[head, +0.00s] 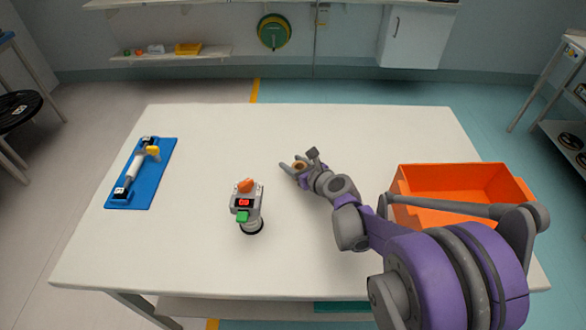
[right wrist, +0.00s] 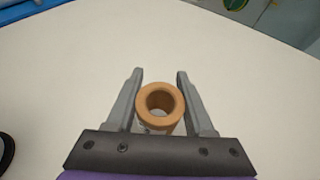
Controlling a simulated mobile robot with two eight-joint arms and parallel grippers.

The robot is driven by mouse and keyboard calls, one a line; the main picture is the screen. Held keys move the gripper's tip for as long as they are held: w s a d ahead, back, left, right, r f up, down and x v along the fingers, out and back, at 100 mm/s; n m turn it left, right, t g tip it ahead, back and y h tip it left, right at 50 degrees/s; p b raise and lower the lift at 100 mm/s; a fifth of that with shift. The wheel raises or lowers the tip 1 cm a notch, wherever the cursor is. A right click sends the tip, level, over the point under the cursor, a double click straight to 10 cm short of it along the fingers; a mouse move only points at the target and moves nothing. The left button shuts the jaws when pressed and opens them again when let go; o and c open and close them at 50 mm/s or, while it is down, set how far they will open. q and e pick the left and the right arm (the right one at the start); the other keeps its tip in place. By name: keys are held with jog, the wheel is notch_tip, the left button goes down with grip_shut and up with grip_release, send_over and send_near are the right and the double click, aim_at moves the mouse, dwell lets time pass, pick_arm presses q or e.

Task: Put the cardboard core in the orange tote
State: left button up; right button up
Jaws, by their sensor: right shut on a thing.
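The cardboard core (head: 300,166) is a short brown ring, near the middle of the white table in the head view. In the right wrist view the core (right wrist: 160,104) shows its open end to the camera, between the two grey fingers. My right gripper (head: 299,162) is shut on the core. I cannot tell whether the core touches the table. The orange tote (head: 455,172) stands at the table's right side, open at the top, its front partly hidden behind my right arm. My left gripper is not in view.
A blue board with a white roller (head: 158,185) lies at the table's left. The white table (head: 225,135) is clear at the back and front left.

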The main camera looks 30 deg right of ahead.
jog(key=shift+f, duration=0.85)
jog(key=shift+f, duration=0.1)
jog(key=o, duration=1.3)
